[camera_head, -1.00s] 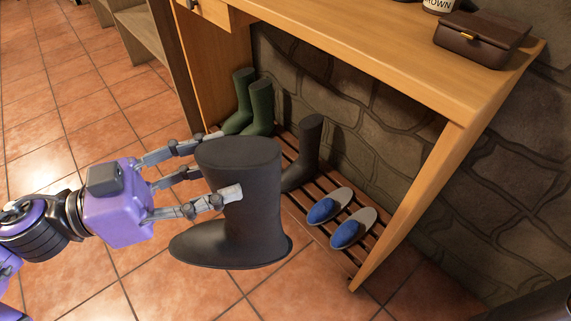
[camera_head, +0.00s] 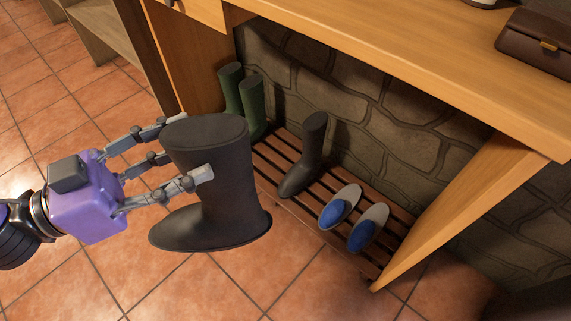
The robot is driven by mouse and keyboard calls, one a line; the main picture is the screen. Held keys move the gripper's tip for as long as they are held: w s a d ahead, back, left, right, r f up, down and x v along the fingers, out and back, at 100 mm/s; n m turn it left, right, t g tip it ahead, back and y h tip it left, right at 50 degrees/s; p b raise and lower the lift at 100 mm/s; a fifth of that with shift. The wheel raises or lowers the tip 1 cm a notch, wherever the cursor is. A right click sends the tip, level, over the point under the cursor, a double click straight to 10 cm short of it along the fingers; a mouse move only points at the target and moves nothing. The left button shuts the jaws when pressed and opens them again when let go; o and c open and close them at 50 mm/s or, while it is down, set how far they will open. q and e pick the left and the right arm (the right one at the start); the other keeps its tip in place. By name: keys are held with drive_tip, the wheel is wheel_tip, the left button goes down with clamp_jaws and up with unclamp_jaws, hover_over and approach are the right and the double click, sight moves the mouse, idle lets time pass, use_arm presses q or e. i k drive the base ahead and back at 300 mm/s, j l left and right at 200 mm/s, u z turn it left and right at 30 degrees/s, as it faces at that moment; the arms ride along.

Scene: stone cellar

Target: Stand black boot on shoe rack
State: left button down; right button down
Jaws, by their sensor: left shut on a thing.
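A black boot (camera_head: 225,185) is held nearly upright by my left gripper (camera_head: 190,155), its toe pointing left. One finger lies across the near side of the shaft; the far fingers are partly hidden behind it. The boot is in front of the slatted wooden shoe rack (camera_head: 283,153), covering part of its left end in the picture. A second black boot (camera_head: 312,150) stands upright on the rack, toe toward the front left. My right gripper does not show.
Green boots (camera_head: 252,108) stand at the rack's left end, and blue-and-grey slippers (camera_head: 341,206) lie at its right. A wooden table (camera_head: 400,45) overhangs the rack, with a leg (camera_head: 470,205) at right. A stone wall (camera_head: 400,125) is behind.

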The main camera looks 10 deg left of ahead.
sight(278, 162)
drive_tip(key=i+j, duration=0.35)
drive_tip(key=j, duration=0.25)
drive_tip(key=i+l, duration=0.1)
drive_tip(key=i, duration=0.4)
